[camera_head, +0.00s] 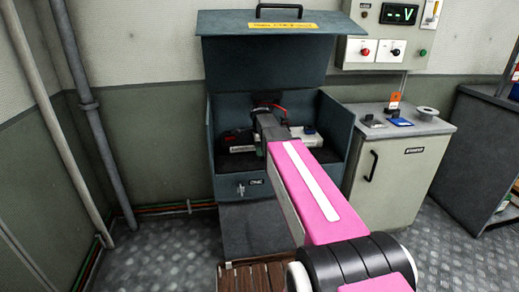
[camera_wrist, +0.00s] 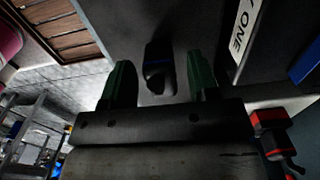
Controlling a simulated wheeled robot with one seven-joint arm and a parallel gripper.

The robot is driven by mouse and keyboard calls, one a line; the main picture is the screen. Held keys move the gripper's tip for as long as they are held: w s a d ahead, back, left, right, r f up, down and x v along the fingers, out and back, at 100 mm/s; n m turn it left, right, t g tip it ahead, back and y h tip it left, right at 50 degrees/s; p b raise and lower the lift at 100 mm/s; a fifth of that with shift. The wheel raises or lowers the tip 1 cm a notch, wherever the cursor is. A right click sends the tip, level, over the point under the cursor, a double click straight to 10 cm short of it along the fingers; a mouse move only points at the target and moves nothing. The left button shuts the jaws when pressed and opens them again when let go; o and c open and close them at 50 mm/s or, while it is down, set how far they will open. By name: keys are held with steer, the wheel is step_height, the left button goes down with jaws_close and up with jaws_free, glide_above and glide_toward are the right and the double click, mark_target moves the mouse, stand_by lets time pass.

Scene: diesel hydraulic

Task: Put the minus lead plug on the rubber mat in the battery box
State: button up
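My gripper (camera_wrist: 161,82) is open in the wrist view, its two green fingers wide apart. I cannot make out the rubber mat clearly. A red piece (camera_wrist: 270,122) shows at the right of the wrist view.
A label ending in ONE (camera_wrist: 240,35) is near the right finger. The raised lid (camera_head: 265,60) stands above my wrist, and the box's side walls flank it. A grey cabinet (camera_head: 400,175) stands to the right. Pipes (camera_head: 95,120) run down the left wall.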

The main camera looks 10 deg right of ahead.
step_height(320, 180, up, 12)
steer(key=shift+r, duration=0.15)
stand_by(0.7)
